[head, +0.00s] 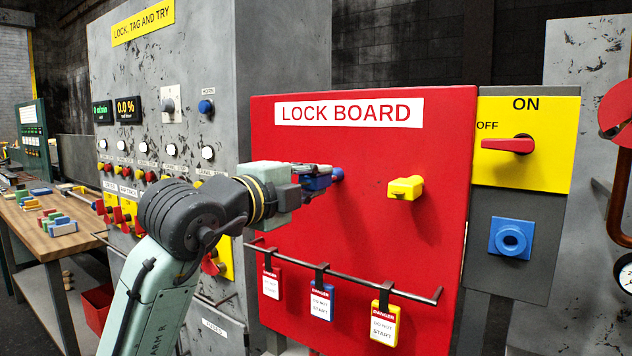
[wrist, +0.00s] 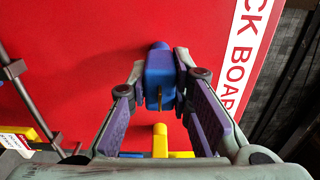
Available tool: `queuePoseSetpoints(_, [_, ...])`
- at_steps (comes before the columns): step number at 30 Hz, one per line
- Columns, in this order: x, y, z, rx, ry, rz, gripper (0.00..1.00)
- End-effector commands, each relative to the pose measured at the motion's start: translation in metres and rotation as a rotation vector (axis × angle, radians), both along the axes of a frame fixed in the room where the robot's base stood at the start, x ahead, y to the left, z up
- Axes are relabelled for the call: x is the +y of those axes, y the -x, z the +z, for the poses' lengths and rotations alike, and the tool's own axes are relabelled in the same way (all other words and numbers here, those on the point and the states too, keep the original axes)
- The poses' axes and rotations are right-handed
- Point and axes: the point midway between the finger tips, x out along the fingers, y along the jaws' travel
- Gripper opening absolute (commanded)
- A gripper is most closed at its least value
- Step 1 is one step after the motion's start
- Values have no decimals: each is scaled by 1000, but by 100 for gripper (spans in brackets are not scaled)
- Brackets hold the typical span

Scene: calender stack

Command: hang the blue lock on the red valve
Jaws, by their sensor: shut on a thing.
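The blue lock (wrist: 160,78) is between the fingertips of my gripper (wrist: 161,88) in the wrist view. My gripper (head: 312,180) is shut on it, close in front of the red lock board. In the head view the blue lock (head: 319,182) is mostly hidden by the fingers. A blue round peg end (head: 338,174) shows just beyond it; I cannot tell whether the lock still sits on that peg. The red valve (head: 617,110) is a red round part at the far right edge of the head view, cut off by the frame, well away from my gripper.
The red lock board (head: 350,240) carries a yellow lock (head: 404,188) right of my gripper. Below, a rail (head: 340,277) holds several danger tags. A switch box with a red handle (head: 508,145) and blue socket (head: 511,240) stands between the board and the valve.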

Motion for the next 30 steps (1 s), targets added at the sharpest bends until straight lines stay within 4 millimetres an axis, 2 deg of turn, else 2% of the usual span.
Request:
queuePoseSetpoints(18, [14, 20, 0, -2, 1, 0, 0])
queuePoseSetpoints(30, [15, 20, 0, -1, 1, 0, 0])
